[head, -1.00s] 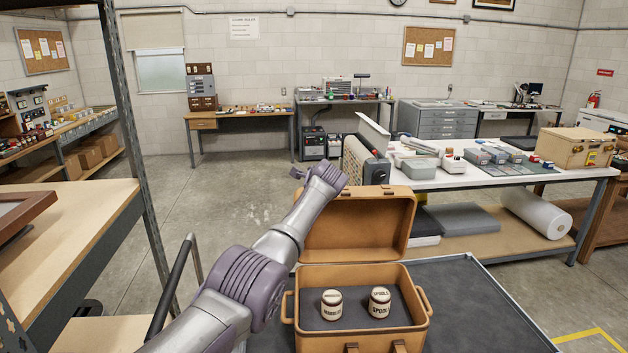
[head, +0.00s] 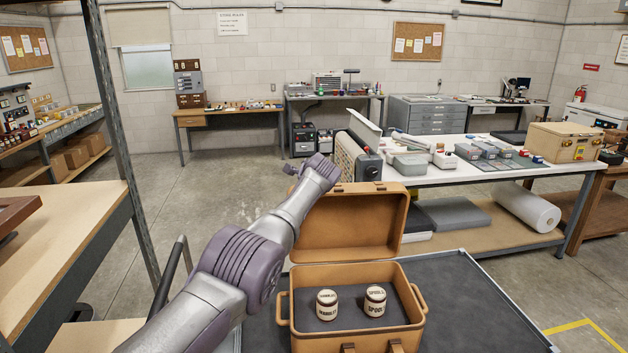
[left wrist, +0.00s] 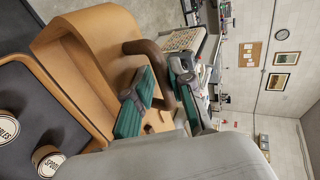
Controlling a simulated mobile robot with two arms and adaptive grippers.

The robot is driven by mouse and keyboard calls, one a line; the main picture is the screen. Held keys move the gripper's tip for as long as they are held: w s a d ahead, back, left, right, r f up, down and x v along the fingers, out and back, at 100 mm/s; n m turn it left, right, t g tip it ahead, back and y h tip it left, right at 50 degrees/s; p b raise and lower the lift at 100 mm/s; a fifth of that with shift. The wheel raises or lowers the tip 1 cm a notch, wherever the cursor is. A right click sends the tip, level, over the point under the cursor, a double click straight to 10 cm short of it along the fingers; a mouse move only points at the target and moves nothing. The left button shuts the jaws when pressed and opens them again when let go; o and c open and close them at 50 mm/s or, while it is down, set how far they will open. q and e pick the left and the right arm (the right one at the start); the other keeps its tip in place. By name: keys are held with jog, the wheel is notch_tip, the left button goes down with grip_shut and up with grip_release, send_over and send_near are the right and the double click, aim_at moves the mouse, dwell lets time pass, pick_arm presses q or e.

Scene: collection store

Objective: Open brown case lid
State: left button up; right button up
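The brown case (head: 417,337) stands on a dark-topped surface. Its lid (head: 345,225) is raised, standing roughly upright at the back. Two labelled jars, one marked Marbles (head: 327,305) and one marked Spools (head: 375,302), stand inside on a dark lining. My left arm reaches up along the lid's left side; its fingers are hidden in the head view. In the left wrist view my left gripper (left wrist: 160,92) shows two green-padded fingers apart, with a dark brown curved handle (left wrist: 148,48) at the lid's edge between them. My right gripper is not in view.
A white worktable (head: 440,178) with boxes and a grey panel stands just behind the lid. A shelf rack (head: 60,240) rises on the left. Open floor (head: 205,205) lies between them. The dark surface (head: 475,310) is clear right of the case.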

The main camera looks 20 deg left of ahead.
pick_arm(q)
jog(key=shift+d, duration=0.1)
jog(key=shift+s+d+r, duration=0.2)
jog(key=shift+s+r, duration=0.05)
jog(key=shift+r, duration=0.05)
jog(key=v, duration=1.1)
jog(key=shift+s+a, duration=0.1)
